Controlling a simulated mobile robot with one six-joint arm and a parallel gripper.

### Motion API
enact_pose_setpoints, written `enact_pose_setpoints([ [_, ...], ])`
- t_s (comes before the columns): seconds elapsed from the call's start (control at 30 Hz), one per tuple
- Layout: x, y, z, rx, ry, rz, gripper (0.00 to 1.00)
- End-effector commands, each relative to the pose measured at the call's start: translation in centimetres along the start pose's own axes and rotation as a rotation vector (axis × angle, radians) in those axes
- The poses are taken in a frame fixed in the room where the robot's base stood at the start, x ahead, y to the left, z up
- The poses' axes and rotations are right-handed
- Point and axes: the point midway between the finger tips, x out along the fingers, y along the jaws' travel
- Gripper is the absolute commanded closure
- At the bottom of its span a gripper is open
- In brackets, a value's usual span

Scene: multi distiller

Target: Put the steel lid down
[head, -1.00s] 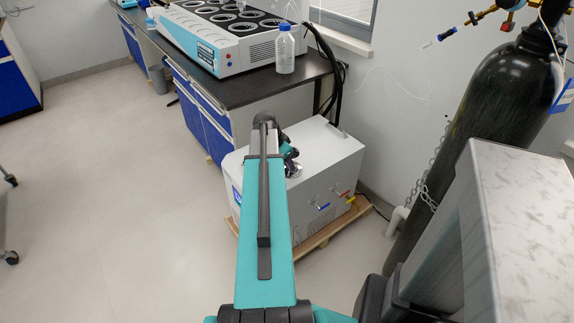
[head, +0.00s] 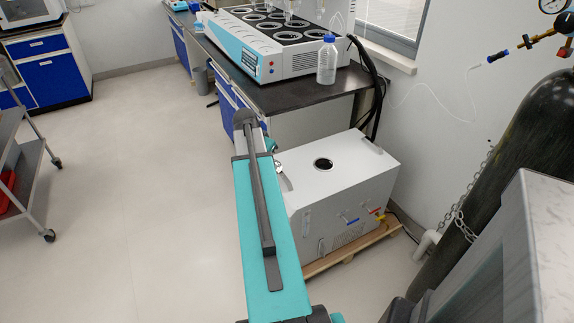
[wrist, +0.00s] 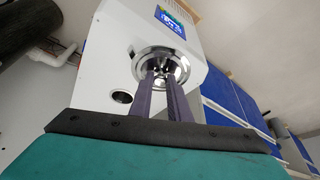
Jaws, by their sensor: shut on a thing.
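The steel lid (wrist: 176,66) is a round shiny disc in the wrist view, just beyond my fingertips. My gripper (wrist: 161,76) is shut on the middle of it. In the head view my arm hides most of the gripper, and a small shiny bit of the lid (head: 279,166) shows beside the arm. The white chiller box (head: 345,182) stands below, with a dark round opening (head: 322,163) in its top. The opening also shows in the wrist view (wrist: 122,97), uncovered, to the left of the lid. I cannot tell how high the lid is above the box top.
A dark bench (head: 300,92) behind the box carries the distiller (head: 265,45) and a blue-capped bottle (head: 327,60). A black gas cylinder (head: 500,175) stands at the right. A metal cart (head: 30,165) is at the far left. The floor on the left is clear.

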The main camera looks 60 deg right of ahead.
Motion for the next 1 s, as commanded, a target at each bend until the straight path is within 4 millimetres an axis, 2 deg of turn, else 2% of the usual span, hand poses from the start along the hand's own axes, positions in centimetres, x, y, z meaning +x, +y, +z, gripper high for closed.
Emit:
enact_pose_setpoints([
  [0.1, -1.7, -2.4, 1.6, -0.069, 0.0, -0.03, 1.0],
  [0.5, -7.4, -9.3, 7.5, -0.3, 0.0, -0.126, 1.0],
  [1.0, -15.1, -16.1, 16.1, -0.597, 0.0, -0.248, 1.0],
])
